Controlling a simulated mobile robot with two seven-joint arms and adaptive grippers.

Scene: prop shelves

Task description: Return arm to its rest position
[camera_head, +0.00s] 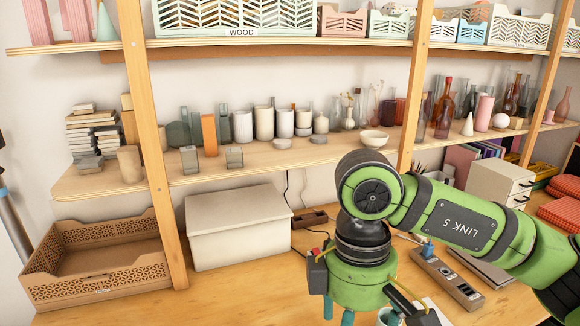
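My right arm comes in from the right, green with black joints and a "LINK 5" label. It bends down to my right gripper (362,308) at the bottom edge, above the wooden worktop (225,292). Dark finger parts stand apart on either side of the green gripper body. The fingertips are cut off by the frame, so I cannot tell whether it is open or shut, or whether it holds anything. A small teal-rimmed round item (388,318) shows beside it, partly hidden. My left gripper is not in view.
A lidded cream box (235,228) and a brown open crate (95,260) stand left on the worktop. A power strip (450,278) lies right of the gripper. The shelf (250,160) above holds vases, candles and a bowl (373,139), close behind the arm. Wooden posts (150,140) hold the shelves.

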